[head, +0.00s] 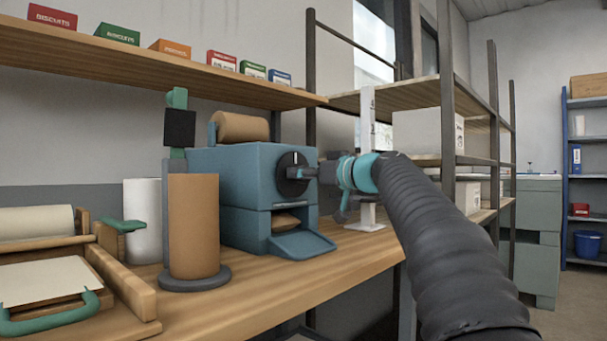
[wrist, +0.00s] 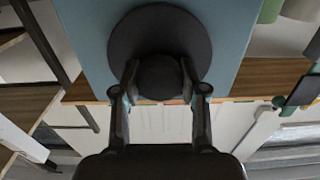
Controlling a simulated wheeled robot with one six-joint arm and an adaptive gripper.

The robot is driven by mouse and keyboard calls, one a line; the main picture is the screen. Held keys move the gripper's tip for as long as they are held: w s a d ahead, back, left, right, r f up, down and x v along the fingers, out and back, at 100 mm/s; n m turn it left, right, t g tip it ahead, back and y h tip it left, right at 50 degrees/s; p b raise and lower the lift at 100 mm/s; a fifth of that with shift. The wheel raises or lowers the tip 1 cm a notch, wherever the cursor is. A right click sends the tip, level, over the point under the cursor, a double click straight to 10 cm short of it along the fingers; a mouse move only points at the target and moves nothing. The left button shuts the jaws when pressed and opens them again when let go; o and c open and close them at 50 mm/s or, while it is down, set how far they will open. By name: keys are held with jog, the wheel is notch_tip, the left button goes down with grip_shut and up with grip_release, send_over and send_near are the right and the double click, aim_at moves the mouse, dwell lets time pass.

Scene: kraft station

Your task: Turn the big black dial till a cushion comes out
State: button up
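The big black dial (head: 288,176) is on the front of a blue machine (head: 234,178), with a pale mark on its face. In the wrist view the dial (wrist: 160,28) is a dark disc with a round raised knob in the middle. My gripper (head: 307,173) is at the dial, and in the wrist view its two fingers (wrist: 160,78) are on either side of the knob and appear to touch it. A brown cushion (head: 286,222) shows in the opening below the dial, above a sloping blue chute (head: 302,245). The chute's visible surface is empty.
A brown paper roll (head: 194,226) stands upright on a dark base left of the machine, with a white roll (head: 143,220) behind it. A wooden shelf (head: 150,62) with several small boxes hangs above. The wooden bench (head: 262,295) is clear in front of the machine.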

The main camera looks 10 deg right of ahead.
jog(key=shift+m, duration=0.3)
jog(key=m, duration=0.4)
jog(key=shift+d+p, duration=0.1)
jog(key=shift+p, duration=0.2)
jog(key=m+p, duration=0.1)
jog(key=m, duration=0.4)
jog(key=shift+m, duration=0.4)
jog(key=m+p, duration=0.2)
jog(key=m, duration=0.2)
jog(key=shift+w+d+m, duration=0.1)
jog(key=shift+m, duration=0.2)
jog(key=m+p, duration=0.2)
jog(key=m, duration=0.2)
jog(key=shift+f+m, duration=0.1)
jog(key=shift+m, duration=0.2)
jog(key=o, duration=1.1)
jog(key=shift+f, duration=0.1)
